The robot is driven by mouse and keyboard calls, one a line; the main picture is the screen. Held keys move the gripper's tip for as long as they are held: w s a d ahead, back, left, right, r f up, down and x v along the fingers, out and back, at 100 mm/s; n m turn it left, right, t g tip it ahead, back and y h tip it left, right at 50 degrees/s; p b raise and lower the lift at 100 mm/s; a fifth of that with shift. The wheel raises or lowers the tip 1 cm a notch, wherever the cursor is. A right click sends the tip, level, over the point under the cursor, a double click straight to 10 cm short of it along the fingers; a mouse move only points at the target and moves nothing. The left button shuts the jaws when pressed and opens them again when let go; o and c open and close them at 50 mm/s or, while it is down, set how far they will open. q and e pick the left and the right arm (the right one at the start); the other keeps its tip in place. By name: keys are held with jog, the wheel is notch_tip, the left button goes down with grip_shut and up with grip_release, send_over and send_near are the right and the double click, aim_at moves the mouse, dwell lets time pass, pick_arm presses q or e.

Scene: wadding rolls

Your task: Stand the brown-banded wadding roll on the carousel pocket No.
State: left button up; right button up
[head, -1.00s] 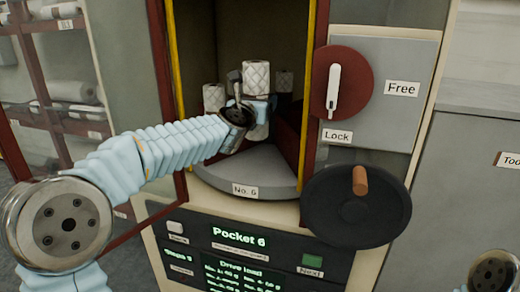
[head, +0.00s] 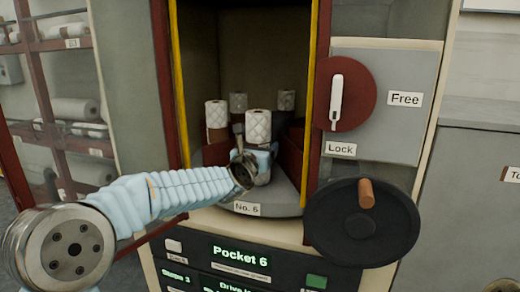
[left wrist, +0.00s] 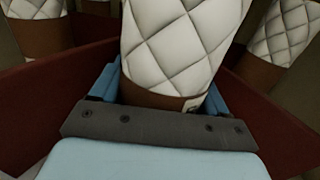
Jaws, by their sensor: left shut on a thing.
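The brown-banded wadding roll (head: 258,126) is white and quilted, and its brown band shows low on it in the left wrist view (left wrist: 165,97). My left gripper (head: 256,156) is shut around its lower part, inside the open carousel bay above the grey front floor labelled No. 6 (head: 247,208). The roll looks about upright in the head view. Its bottom end is hidden by my gripper, so I cannot tell whether it touches the pocket floor. My right gripper is out of view.
Other quilted rolls with brown bands (head: 216,115) stand in neighbouring pockets, between dark red dividers (left wrist: 38,100). Yellow-edged posts flank the opening. A Lock/Free lever (head: 337,102) and a black handwheel (head: 335,222) are to the right. The display (head: 233,252) reads Pocket 6.

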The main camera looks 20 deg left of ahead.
pick_arm(q)
jog(key=shift+f, duration=0.15)
jog(key=o, duration=1)
jog(key=shift+o, duration=0.2)
jog(key=shift+r+p, duration=0.3)
jog(key=shift+s+r, duration=0.1)
jog(key=shift+s, duration=0.05)
jog(key=s+b, duration=0.2)
jog(key=s, duration=0.8)
jog(key=shift+s+a+b, duration=0.1)
jog(key=shift+s+b, duration=0.2)
jog(key=shift+s, duration=0.55)
